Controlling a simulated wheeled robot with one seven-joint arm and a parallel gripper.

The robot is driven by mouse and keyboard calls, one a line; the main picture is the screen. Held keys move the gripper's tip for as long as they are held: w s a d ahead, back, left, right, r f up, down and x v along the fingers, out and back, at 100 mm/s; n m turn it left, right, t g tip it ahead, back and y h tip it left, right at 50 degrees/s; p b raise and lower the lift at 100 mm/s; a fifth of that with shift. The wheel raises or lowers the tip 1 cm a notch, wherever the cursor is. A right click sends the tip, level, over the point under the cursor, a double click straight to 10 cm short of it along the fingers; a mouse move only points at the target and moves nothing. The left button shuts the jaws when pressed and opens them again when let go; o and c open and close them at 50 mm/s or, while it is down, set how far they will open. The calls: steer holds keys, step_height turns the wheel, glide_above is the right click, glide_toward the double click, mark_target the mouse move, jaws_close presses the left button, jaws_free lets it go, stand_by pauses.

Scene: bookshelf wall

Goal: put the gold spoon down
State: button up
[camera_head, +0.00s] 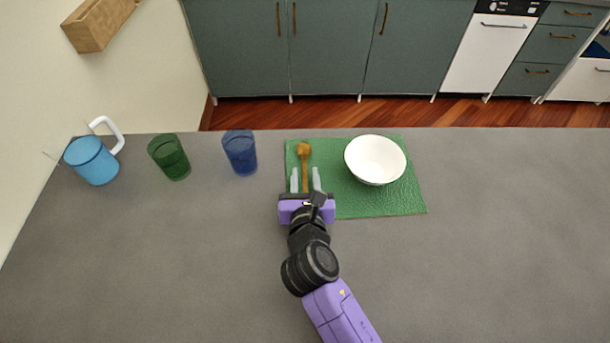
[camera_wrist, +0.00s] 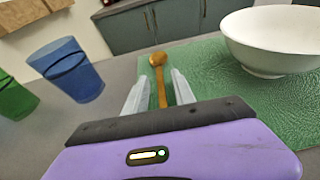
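The gold spoon (camera_head: 304,150) lies on the left part of the green mat (camera_head: 385,206), its bowl toward the far edge. My gripper (camera_head: 305,171) is open over the mat's left side, with the spoon's handle between its two fingers. In the wrist view, the spoon (camera_wrist: 160,64) runs between the fingers of my gripper (camera_wrist: 158,76), with a gap on each side of the handle. The near end of the handle is hidden by my gripper.
A white bowl (camera_head: 375,160) stands on the mat, right of the spoon. A blue cup (camera_head: 240,153), a green cup (camera_head: 169,157) and a light blue mug (camera_head: 92,160) stand to the left. The grey counter (camera_head: 500,240) is clear at the right and front.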

steer(key=shift+r, duration=0.15)
steer(key=b+v, duration=0.1)
steer(key=v, duration=1.1)
stand_by(0.5)
